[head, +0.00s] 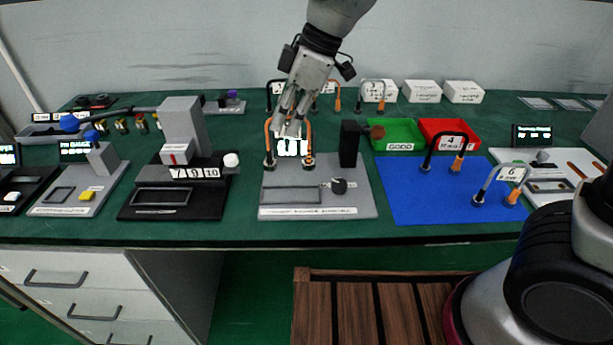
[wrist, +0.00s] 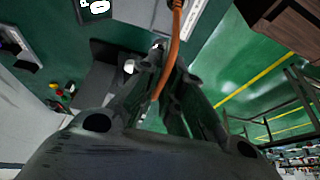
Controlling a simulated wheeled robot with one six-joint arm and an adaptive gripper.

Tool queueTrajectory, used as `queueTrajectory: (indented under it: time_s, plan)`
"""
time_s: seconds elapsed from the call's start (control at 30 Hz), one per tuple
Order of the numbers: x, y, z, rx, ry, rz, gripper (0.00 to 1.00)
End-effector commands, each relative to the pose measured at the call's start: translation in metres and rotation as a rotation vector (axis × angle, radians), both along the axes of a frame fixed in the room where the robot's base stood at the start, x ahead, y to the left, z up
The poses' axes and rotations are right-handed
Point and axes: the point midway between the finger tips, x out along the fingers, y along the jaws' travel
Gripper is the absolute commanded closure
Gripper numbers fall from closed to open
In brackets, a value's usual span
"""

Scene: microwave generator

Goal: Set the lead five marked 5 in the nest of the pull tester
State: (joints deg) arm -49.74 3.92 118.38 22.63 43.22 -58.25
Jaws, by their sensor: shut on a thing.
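My gripper (head: 287,124) is above the back of the pull tester (head: 358,185), a grey plate with a black post and dark knob. It is shut on an arched orange lead (head: 309,136), whose two dark-tipped ends hang down at the plate's back left. I cannot tell whether the ends touch the tester or are seated in its nest. No number on this lead is readable. A bright display (head: 292,147) shows behind it. In the wrist view the orange lead (wrist: 171,50) runs between the dark fingers (wrist: 168,85).
A blue mat (head: 410,200) on the right holds lead 4 (head: 450,148) and lead 6 (head: 500,184). Behind it are a green GOOD tray (head: 397,122) and a red tray (head: 425,125). A black-based machine (head: 150,212) marked 7, 9, 10 stands left of the tester. More leads stand at the back.

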Motion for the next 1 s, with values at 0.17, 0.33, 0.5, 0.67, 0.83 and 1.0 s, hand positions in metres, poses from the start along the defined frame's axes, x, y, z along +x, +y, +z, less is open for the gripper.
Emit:
queueTrajectory:
  time_s: [0.17, 0.33, 0.5, 0.67, 0.83, 1.0]
  plan:
    - [0.000, -0.001, -0.034, -0.003, 0.002, -0.002, 1.00]
    - [0.000, 0.000, -0.048, -0.001, 0.002, -0.002, 1.00]
    - [0.000, 0.000, -0.073, -0.002, 0.002, -0.002, 1.00]
    - [0.000, 0.000, -0.081, 0.000, -0.001, -0.001, 1.00]
    - [0.000, 0.000, -0.081, 0.000, -0.001, -0.001, 1.00]
    - [0.000, 0.000, -0.083, 0.000, 0.000, -0.002, 0.79]
